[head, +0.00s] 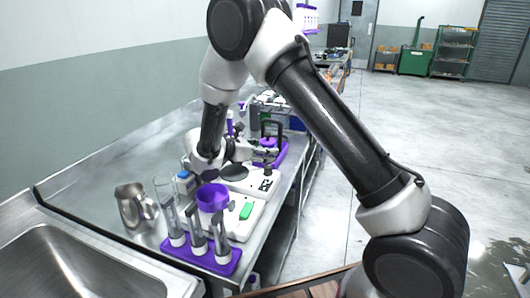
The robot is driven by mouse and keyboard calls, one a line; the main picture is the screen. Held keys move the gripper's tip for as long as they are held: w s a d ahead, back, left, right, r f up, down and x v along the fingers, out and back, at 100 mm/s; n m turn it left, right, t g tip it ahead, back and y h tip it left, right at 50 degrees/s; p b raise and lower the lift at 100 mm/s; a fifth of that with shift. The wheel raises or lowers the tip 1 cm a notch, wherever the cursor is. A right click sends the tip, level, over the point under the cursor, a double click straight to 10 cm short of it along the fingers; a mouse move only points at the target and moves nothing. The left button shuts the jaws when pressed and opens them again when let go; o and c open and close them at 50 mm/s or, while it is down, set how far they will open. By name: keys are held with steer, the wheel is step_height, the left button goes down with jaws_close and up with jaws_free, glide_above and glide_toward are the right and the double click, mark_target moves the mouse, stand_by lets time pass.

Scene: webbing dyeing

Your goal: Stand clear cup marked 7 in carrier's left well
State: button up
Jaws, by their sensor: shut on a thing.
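My gripper (268,153) reaches to the right from the wrist, over the bench. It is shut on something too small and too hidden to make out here. A purple carrier (282,152) with a black upright handle (272,126) stands at the gripper's tips, near the bench's right edge. The gripper and wrist hide part of the carrier, so its left well does not show clearly. I cannot pick out a clear cup or a mark 7 in this view, nor tell whether anything touches the carrier.
Nearer on the steel bench (112,178) are a purple bowl (212,197) on a white device, a purple rack (203,259) with several upright tubes, a metal jug (132,207) and a green item (246,211). A sink (75,262) lies front left. Open floor is right.

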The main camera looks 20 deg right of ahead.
steer(key=shift+s+d+f, duration=0.1)
steer(key=shift+s+f, duration=0.2)
steer(key=shift+f, duration=0.6)
steer(key=o, duration=1.1)
steer(key=shift+o, duration=0.3)
steer(key=shift+r, duration=0.3)
steer(key=v, duration=1.2)
steer(key=shift+w+r, duration=0.25)
steer(key=shift+r, duration=0.25)
steer(key=s+d+r+m+g+y, duration=0.25)
steer(key=s+d+r+m, duration=0.3)
steer(key=d, duration=0.35)
steer(key=s+d+r+m+g+y, duration=0.2)
steer(key=s+d+r+m+y, duration=0.15)
steer(key=d+r, duration=0.4)
steer(key=shift+s+d+r+m+t+y, duration=0.3)
steer(key=shift+s+d+m+t+y, duration=0.5)
steer(key=shift+s+d+m+y, duration=1.85)
steer(key=shift+s+d+r+m+t+h, duration=0.3)
steer(key=shift+s+m+t, duration=0.85)
steer(key=shift+s, duration=3.35)
steer(key=shift+s+d+r+m+t+y, duration=0.4)
steer(key=shift+s+d+m+y, duration=0.9)
steer(key=shift+s+m, duration=1.75)
